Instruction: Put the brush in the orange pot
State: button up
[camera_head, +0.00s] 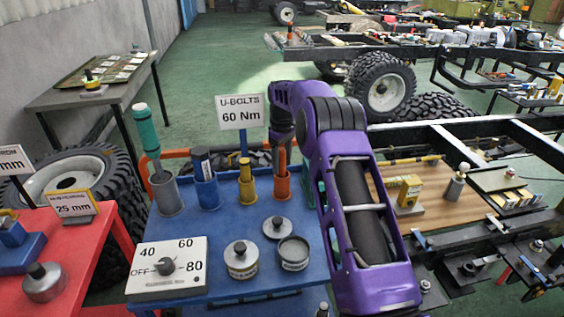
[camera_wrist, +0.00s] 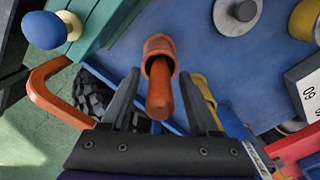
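The orange pot (camera_head: 281,190) stands at the back edge of the blue table, at the right end of a row of pots. The brush (camera_head: 282,158) shows as an orange-brown handle standing upright in it. In the wrist view the handle (camera_wrist: 160,98) points toward the camera from the orange pot's mouth (camera_wrist: 158,44); its lower end is hidden inside. My gripper (camera_wrist: 159,74) is open, with a finger on each side of the handle and visible gaps between. In the head view my gripper (camera_head: 281,138) is just above the pot, partly hidden by my purple arm.
Beside it stand a yellow pot (camera_head: 247,190), a blue pot (camera_head: 207,192) and a grey pot (camera_head: 167,195) holding a green-handled tool (camera_head: 147,130). Round tins (camera_head: 241,262), a dial box (camera_head: 168,270) and a U-BOLTS sign (camera_head: 240,111) are also there. A red table (camera_head: 85,270) is at left.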

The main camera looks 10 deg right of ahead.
jog(key=shift+r, duration=0.1)
notch_tip(320, 180, up, 12)
jog(key=shift+r+p, duration=0.1)
jog(key=shift+p, duration=0.8)
jog(key=shift+a, duration=0.1)
